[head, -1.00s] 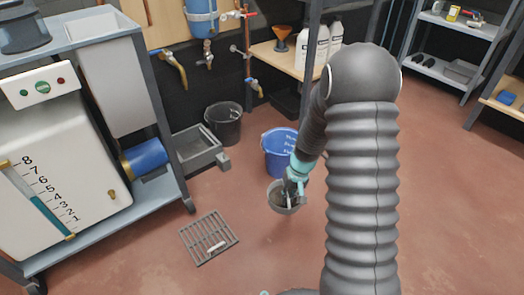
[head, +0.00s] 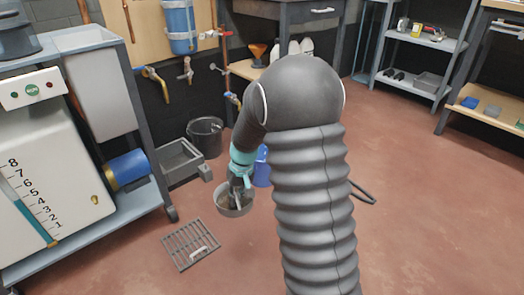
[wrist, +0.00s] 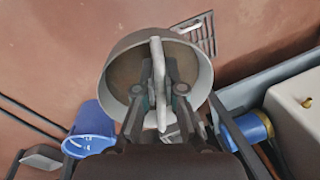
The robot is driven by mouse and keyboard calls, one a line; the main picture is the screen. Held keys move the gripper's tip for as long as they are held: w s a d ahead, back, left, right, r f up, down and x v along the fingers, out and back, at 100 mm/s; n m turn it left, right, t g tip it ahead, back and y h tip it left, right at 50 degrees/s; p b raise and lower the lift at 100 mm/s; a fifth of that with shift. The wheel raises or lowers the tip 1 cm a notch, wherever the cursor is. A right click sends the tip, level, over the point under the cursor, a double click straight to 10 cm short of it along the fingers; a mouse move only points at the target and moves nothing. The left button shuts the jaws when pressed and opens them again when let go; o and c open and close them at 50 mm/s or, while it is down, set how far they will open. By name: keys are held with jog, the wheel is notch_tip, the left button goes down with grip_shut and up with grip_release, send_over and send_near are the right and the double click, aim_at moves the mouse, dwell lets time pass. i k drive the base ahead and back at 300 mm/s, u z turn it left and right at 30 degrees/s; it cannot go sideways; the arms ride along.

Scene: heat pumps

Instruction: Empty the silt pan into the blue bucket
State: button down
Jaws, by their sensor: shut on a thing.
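The silt pan (head: 234,207) is a round grey pan with brown silt inside. My gripper (head: 237,190) is shut on its pale handle bar, which shows between the fingers in the wrist view (wrist: 158,85). The pan looks roughly level in the head view; I cannot tell its exact height above the floor. The blue bucket (head: 262,172) stands on the floor behind and right of the pan, mostly hidden by my arm. In the wrist view the bucket (wrist: 91,122) is at the lower left, apart from the pan.
A floor grate (head: 190,244) with a small pale handle lies left of the pan. A black bucket (head: 206,136) and a grey trough (head: 178,160) stand behind. A machine on a blue-grey frame (head: 95,240) fills the left. Floor at the right is mostly clear.

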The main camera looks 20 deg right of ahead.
aim_at(263, 169)
jog(key=z, duration=0.5)
jog(key=k, duration=0.65)
jog(key=z, duration=0.95)
jog(key=i, duration=1.55)
jog(key=u, duration=0.45)
